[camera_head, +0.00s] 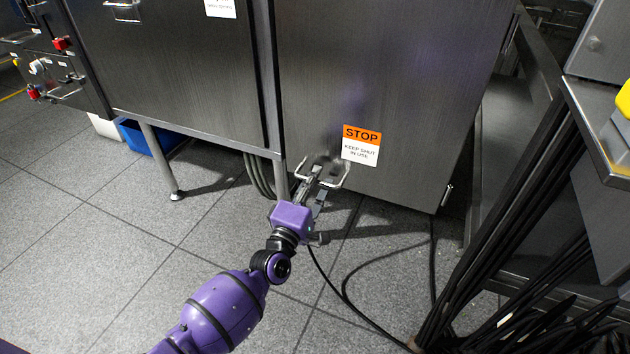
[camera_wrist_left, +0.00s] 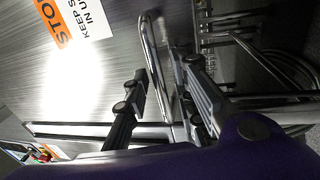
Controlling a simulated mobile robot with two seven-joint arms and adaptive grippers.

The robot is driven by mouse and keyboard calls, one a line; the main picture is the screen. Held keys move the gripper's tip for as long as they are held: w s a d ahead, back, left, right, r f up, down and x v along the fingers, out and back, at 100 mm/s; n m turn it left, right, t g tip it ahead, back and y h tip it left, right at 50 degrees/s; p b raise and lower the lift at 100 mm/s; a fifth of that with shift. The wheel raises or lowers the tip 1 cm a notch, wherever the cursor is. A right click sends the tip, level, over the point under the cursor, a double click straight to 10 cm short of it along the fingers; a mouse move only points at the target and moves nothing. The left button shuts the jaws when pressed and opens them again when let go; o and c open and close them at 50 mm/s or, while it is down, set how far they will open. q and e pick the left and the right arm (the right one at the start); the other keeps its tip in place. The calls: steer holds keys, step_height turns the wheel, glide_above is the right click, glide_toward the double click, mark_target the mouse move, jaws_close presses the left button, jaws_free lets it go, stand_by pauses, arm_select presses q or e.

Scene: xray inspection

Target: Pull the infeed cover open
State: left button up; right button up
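The infeed cover (camera_head: 385,80) is a large brushed-steel panel, with an orange and white STOP label (camera_head: 361,145) near its lower left. It hangs shut or nearly so; the exact gap is unclear. A bent metal bar handle (camera_head: 343,173) sits at its lower edge, left of and below the label. My left gripper (camera_head: 318,176) is at this handle. In the left wrist view, its fingers (camera_wrist_left: 163,82) are apart, with the handle bar (camera_wrist_left: 150,50) running between them. Neither finger is clearly pressed on the bar. My right gripper is out of view.
A second steel panel (camera_head: 170,60) stands to the left, above a metal leg (camera_head: 161,160) and a blue bin (camera_head: 150,138). Black cables (camera_head: 500,230) and a steel table edge (camera_head: 600,140) stand at right. The tiled floor (camera_head: 100,240) at lower left is clear.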

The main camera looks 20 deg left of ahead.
arm_select(q)
jaws_close()
steer(key=shift+s, duration=0.15)
